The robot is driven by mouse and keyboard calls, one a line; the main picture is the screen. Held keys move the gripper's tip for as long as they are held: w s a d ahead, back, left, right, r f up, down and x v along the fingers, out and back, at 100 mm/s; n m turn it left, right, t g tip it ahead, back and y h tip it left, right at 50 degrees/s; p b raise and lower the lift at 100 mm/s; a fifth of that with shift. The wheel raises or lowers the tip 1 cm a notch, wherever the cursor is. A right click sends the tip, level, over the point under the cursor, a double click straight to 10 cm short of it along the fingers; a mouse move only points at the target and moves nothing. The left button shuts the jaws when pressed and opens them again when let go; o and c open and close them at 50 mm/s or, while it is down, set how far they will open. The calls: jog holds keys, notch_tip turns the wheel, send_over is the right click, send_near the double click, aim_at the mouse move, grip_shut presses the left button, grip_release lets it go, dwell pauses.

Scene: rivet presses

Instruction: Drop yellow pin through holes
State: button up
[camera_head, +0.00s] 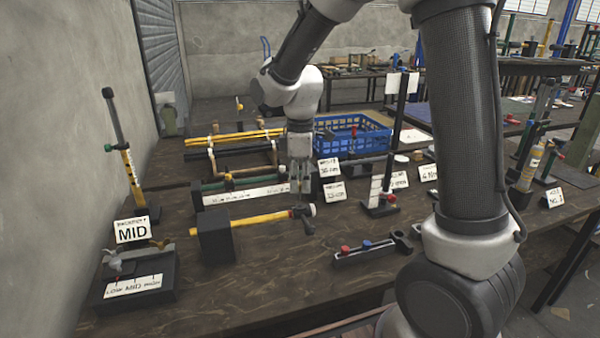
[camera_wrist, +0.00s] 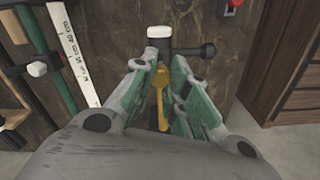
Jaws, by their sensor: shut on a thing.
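My gripper (camera_head: 300,188) points down just above the right end of a yellow bar (camera_head: 258,218) that runs out from a black block (camera_head: 216,240). The holes are hidden, and I cannot tell whether the pin's tip is inside one.
A green bar with a white ruler strip (camera_head: 245,195) lies behind the yellow bar. A rail with red and blue knobs (camera_head: 370,252) lies in front at the right. A tray (camera_head: 140,292) and upright tool (camera_head: 125,150) stand left. A blue basket (camera_head: 355,136) is behind.

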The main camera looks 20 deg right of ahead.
aim_at(300, 190)
jog(key=shift+f, duration=0.5)
jog(key=shift+f, duration=2.05)
dwell(0.7)
jog(key=o, duration=0.8)
notch_tip(300, 190, up, 12)
jog(key=shift+r, duration=0.1)
dwell(0.3)
